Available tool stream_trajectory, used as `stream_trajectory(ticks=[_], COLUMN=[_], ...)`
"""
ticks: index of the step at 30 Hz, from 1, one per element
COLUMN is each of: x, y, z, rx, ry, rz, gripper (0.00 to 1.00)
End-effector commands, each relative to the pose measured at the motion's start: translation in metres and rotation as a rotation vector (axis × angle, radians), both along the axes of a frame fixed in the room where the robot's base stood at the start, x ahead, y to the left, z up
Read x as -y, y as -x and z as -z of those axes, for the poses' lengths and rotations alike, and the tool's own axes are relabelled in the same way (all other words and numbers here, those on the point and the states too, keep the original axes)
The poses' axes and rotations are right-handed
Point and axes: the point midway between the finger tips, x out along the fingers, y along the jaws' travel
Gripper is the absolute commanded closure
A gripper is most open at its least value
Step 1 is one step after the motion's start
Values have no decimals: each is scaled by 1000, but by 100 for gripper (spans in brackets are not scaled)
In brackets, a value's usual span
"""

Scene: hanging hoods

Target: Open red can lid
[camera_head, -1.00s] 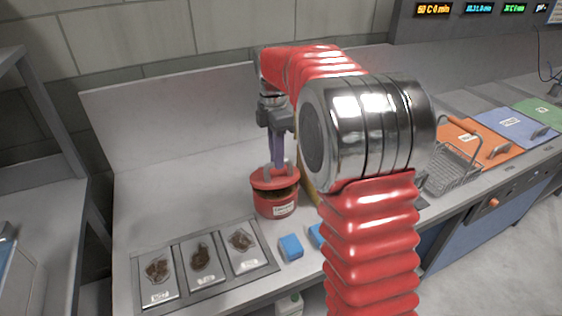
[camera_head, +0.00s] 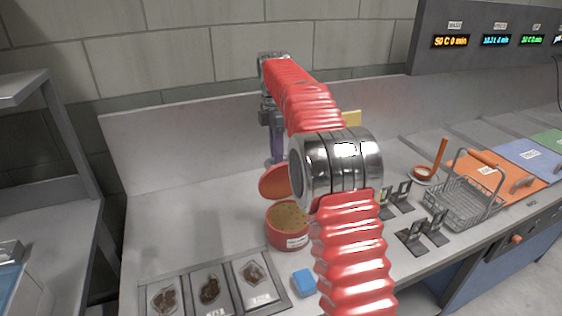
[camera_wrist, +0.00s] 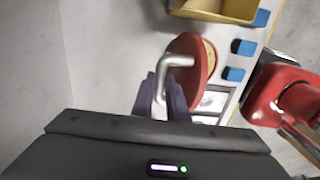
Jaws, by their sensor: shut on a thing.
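The red can (camera_head: 288,238) stands on the counter with its top uncovered, and a brownish grainy filling shows inside. Its red lid (camera_head: 274,182) is tilted steeply and held above the can's back left side. In the wrist view the red lid (camera_wrist: 190,66) has a bent metal handle (camera_wrist: 172,64), and part of the can's filling shows behind the lid. My gripper (camera_wrist: 163,98) has its purple fingers shut on the lid's handle. In the head view my gripper (camera_head: 277,152) is partly hidden behind my arm.
Trays with dark pieces (camera_head: 212,286) and a blue block (camera_head: 303,282) lie in front of the can. A wire basket (camera_head: 465,200), black brackets (camera_head: 412,237) and an orange-handled tool (camera_head: 430,165) are at right. The counter left of the can is clear.

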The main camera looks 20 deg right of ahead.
Motion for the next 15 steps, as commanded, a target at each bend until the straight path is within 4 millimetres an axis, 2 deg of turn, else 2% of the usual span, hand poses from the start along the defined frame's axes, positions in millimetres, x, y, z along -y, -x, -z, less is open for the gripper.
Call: stream_trajectory(ticks=[1,15], x=[-1,-4], y=[-6,-45], z=[7,20], rx=[-9,-6], ry=[-2,-2], rz=[-3,-4], gripper=[100,100])
